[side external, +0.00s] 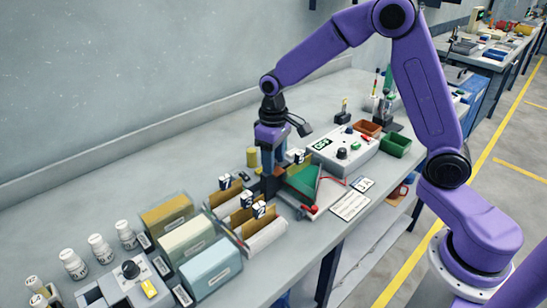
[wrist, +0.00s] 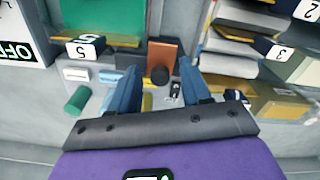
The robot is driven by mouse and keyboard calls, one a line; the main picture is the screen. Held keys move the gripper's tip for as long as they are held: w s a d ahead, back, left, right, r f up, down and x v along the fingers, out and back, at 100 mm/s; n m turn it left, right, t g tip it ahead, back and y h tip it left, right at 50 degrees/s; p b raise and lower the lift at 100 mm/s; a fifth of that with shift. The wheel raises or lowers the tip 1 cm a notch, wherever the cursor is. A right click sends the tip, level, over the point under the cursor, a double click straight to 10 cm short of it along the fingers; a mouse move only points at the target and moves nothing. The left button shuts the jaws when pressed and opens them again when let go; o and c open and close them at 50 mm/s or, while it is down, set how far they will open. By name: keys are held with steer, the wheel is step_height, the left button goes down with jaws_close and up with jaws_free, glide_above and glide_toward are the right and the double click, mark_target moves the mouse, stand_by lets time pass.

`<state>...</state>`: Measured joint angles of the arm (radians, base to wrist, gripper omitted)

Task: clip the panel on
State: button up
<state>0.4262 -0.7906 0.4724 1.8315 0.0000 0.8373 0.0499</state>
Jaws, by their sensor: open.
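My gripper (side external: 268,170) points down over the bench beside a green-topped tray (side external: 303,180). In the wrist view its two blue fingers (wrist: 160,72) are apart. An orange-brown flat panel (wrist: 163,52) shows beyond and between the fingertips, with a dark round knob-like part (wrist: 160,75) at its near end. I cannot tell whether the fingers touch either one. The green surface also shows in the wrist view (wrist: 105,14), with a tag reading 5 near it. In the side view the fingers hide most of the orange-brown panel.
Open boxes with numbered tags (side external: 262,236) stand close at the gripper's left. A yellow cylinder (side external: 252,157) is behind. White bottles (side external: 73,264) stand far left.

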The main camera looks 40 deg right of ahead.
mark_target(285, 163)
jaws_close()
steer(key=shift+d, duration=2)
jaws_free()
steer(key=shift+d, duration=0.1)
steer(key=shift+r, duration=0.1)
step_height(285, 163, up, 17)
steer(key=shift+r, duration=0.15)
